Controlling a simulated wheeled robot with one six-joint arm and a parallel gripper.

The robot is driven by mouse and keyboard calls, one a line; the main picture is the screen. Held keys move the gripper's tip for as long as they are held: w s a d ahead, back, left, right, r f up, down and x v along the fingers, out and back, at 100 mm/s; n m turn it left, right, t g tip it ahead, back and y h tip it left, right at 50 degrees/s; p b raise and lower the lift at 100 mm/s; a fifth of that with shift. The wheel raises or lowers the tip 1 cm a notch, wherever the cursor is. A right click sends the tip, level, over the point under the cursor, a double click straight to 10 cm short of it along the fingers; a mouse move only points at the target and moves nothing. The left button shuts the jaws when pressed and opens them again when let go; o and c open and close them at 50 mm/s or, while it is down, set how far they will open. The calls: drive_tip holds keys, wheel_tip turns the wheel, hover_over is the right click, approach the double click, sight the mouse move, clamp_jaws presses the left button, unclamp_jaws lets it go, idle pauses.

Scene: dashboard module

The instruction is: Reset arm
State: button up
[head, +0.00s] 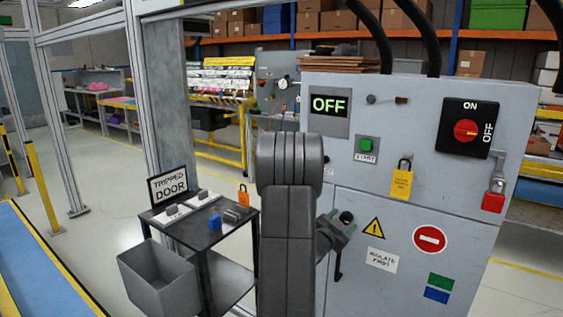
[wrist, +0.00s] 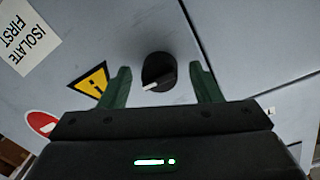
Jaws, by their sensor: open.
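My gripper (head: 337,228) is in front of the lower door of the grey cabinet (head: 440,85), partly hidden by my arm in the head view. In the wrist view my gripper (wrist: 160,80) is open, its two green fingers apart and nothing held between them. A black round knob (wrist: 158,72) with a white pointer mark is on the door and appears between the fingertips. The knob (head: 346,217) also shows beside the gripper in the head view. Whether the fingers touch it I cannot tell.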

drive_tip(key=shift+r+n+p, duration=0.15)
drive_tip(key=shift+n+p, duration=2.75)
drive_tip(key=shift+p, duration=1.8)
drive_tip(key=shift+n+p, duration=0.7)
drive_tip(key=shift+p, duration=0.4)
drive_tip(key=shift+f+n+p, duration=0.25)
drive_tip(key=shift+n+p, duration=0.15)
drive_tip(key=shift+p, duration=0.1)
